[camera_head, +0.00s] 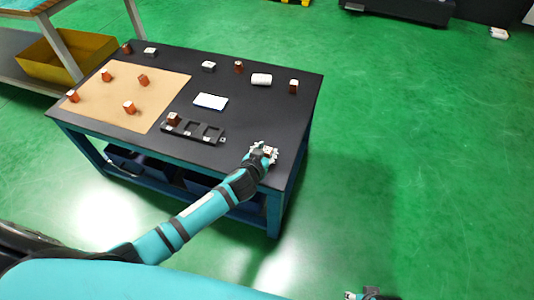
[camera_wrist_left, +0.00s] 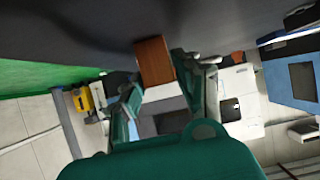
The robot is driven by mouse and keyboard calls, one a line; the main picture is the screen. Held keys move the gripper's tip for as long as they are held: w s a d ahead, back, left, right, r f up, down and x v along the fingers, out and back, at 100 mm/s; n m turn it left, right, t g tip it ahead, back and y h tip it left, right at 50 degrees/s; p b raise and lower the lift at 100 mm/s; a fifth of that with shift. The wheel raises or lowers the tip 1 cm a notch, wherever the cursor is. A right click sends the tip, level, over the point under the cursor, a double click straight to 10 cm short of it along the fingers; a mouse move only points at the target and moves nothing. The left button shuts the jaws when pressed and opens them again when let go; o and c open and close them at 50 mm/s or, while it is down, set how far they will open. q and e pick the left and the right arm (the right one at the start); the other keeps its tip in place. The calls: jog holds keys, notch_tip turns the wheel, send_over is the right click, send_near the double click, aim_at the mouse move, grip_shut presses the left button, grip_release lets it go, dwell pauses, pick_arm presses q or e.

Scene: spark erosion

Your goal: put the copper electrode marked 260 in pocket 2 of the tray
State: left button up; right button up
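My left gripper (camera_head: 263,152) is over the front right corner of the black table. In the left wrist view a copper block with a pale end (camera_wrist_left: 155,62) sits between its fingertips (camera_wrist_left: 158,75), which close on both sides of it. Its mark cannot be read, and I cannot tell whether it touches the table. The dark tray (camera_head: 212,138) lies near the table's front edge, left of this gripper. A copper electrode (camera_head: 173,118) stands at the tray's left end; the other pockets look empty. My right gripper (camera_head: 370,294) shows only partly at the bottom edge.
Several copper electrodes stand on the tan mat (camera_head: 165,88) at left. More electrodes (camera_head: 293,86) stand towards the back, near a white cylinder (camera_head: 262,79). A white card (camera_head: 210,101) lies behind the tray. Open green floor is right of the table.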

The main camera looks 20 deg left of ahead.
pick_arm(q)
grip_shut()
jog(key=shift+r, duration=0.15)
